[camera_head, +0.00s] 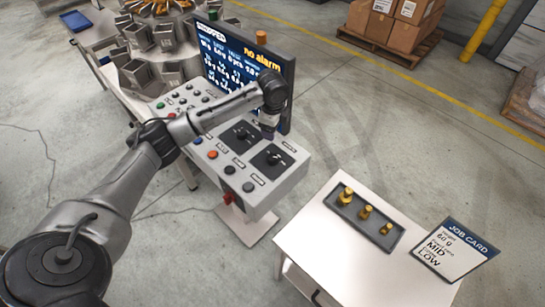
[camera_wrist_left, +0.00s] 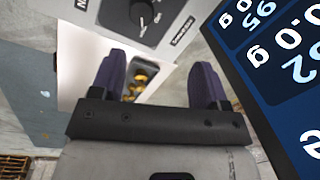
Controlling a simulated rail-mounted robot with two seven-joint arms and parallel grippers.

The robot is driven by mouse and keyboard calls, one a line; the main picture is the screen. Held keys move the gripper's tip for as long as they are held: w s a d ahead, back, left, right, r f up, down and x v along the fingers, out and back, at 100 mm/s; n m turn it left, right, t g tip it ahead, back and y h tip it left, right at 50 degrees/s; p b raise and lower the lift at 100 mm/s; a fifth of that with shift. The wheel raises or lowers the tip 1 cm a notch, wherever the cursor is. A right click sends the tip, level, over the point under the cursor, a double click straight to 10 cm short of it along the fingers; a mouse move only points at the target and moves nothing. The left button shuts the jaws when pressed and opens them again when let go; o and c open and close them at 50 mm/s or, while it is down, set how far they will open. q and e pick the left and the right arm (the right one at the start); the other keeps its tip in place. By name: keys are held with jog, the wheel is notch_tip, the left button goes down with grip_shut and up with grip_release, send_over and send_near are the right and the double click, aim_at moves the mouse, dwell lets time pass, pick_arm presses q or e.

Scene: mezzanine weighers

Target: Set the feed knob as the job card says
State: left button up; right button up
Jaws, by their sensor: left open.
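The control panel (camera_head: 245,165) carries two black rotary knobs, one nearer the screen (camera_head: 240,133) and one nearer the front right (camera_head: 273,157). Their labels are too small to read, so I cannot tell which is the feed knob. The job card (camera_head: 455,252) stands on the white table and shows "60 g", "MID" and "LOW"; its smaller lines are unclear. My left gripper (camera_head: 267,131) hangs over the panel, close to the screen. In the left wrist view its purple fingers (camera_wrist_left: 156,82) are apart and empty; a black knob (camera_wrist_left: 144,12) lies beyond them. My right gripper is not seen.
The screen (camera_head: 247,65) stands along the panel's back edge, reading "STOPPED" and "no alarm". Several coloured buttons (camera_head: 212,154) surround the knobs. A red switch (camera_head: 229,198) is on the front. Brass weights in a dark tray (camera_head: 377,228) sit on the white table (camera_head: 335,260).

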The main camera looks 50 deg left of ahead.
aim_at(272, 157)
pick_arm(q)
jog(key=f+m, duration=0.2)
jog(key=f, duration=0.2)
jog(key=f+m, duration=0.1)
jog(key=f, duration=0.4)
jog(key=s+d+f+m, duration=0.1)
jog(key=f+m, duration=0.1)
jog(key=f, duration=0.3)
jog(key=shift+s+m+g+h, duration=0.1)
jog(key=shift+m+g+h, duration=0.2)
jog(key=shift+g+h, duration=0.1)
jog(key=shift+c, duration=0.2)
